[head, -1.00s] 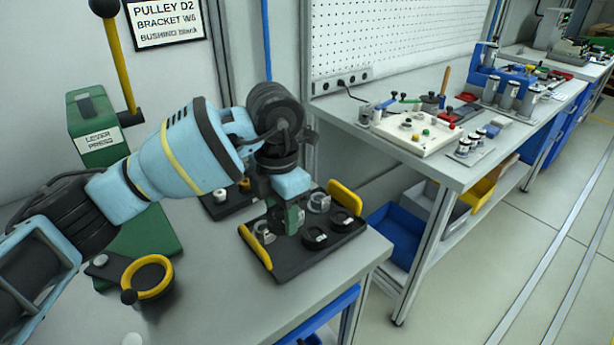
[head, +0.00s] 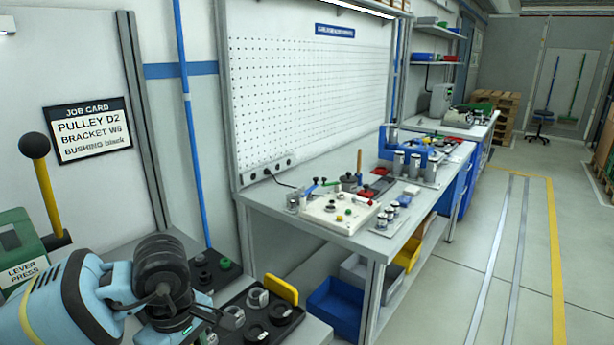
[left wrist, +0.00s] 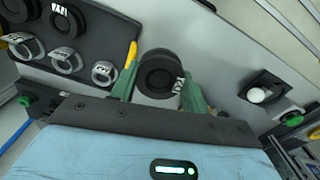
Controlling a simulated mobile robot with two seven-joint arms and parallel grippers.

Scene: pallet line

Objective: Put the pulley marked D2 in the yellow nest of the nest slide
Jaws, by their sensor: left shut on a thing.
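My left gripper (left wrist: 158,90) is shut on a black round pulley (left wrist: 157,68), seen in the left wrist view between its green fingers. The pulley has a small white label that I cannot read for certain. It is held beside the black parts tray (left wrist: 100,30), apart from it. In the head view my left wrist is at the bottom left, left of the same tray (head: 228,301); the fingers and held pulley are out of that frame. The yellow nest cannot be made out in the current views. My right gripper is not in view.
The tray holds more black pulleys (head: 281,312) and grey brackets (head: 257,297), and has a yellow handle (head: 281,288). A dark holder (head: 208,270) stands behind it. The green lever press (head: 18,250) is at left. A job card (head: 88,130) reads PULLEY D2.

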